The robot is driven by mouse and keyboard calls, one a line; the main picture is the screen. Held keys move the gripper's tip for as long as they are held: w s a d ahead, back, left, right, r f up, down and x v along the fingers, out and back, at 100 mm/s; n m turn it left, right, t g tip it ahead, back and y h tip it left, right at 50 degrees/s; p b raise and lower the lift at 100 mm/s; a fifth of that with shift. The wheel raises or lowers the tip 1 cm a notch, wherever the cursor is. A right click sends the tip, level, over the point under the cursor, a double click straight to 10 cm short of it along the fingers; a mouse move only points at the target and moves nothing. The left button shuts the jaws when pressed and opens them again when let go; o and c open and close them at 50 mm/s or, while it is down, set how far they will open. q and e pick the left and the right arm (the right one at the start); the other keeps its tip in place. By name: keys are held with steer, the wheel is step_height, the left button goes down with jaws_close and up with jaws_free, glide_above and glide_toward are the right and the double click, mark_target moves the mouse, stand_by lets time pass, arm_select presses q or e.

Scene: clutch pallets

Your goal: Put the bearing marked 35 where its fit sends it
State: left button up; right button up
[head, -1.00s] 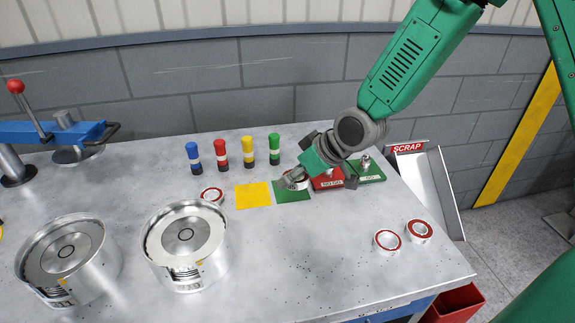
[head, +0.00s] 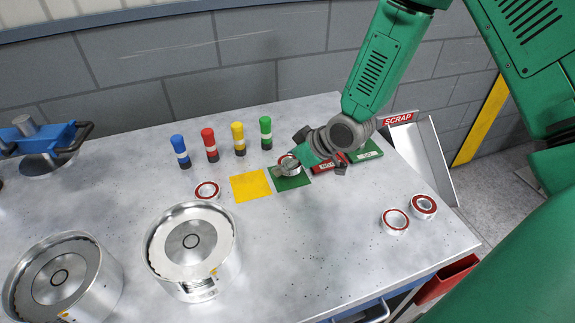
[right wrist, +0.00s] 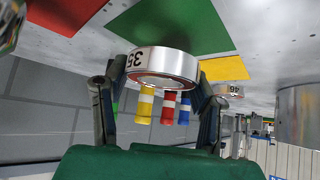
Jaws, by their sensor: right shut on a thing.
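The bearing marked 35 (right wrist: 162,65) sits between the fingers of my right gripper (right wrist: 158,85), its number readable upside down in the right wrist view. In the head view the bearing (head: 288,165) is at the back part of the green square (head: 292,183). My right gripper (head: 297,165) is shut on it. I cannot tell whether the bearing touches the square. My left gripper is not in view.
A yellow square (head: 250,186) lies left of the green one, with another bearing (head: 207,191) beside it. Several coloured posts (head: 238,139) stand behind. Two bearings (head: 396,221) (head: 423,206) lie at right, near the scrap chute (head: 424,165). Two metal housings (head: 191,246) (head: 66,278) stand front left.

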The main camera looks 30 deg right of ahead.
steer(key=shift+a+f, duration=0.25)
steer(key=shift+f, duration=0.3)
steer(key=shift+w+a, duration=0.1)
steer(key=shift+a, duration=0.1)
steer(key=shift+d+f, duration=0.55)
steer(key=shift+f, duration=0.05)
steer(key=shift+f+b, duration=0.1)
steer(key=shift+b, duration=0.2)
steer(key=shift+s+a, duration=0.1)
steer(key=shift+s, duration=0.15)
steer(key=o, duration=1.2)
steer(key=shift+a, duration=0.1)
steer(key=shift+c, duration=0.2)
steer(key=o, duration=0.3)
steer(key=shift+a+f, duration=0.1)
steer(key=shift+o, duration=0.2)
steer(key=shift+a, duration=0.1)
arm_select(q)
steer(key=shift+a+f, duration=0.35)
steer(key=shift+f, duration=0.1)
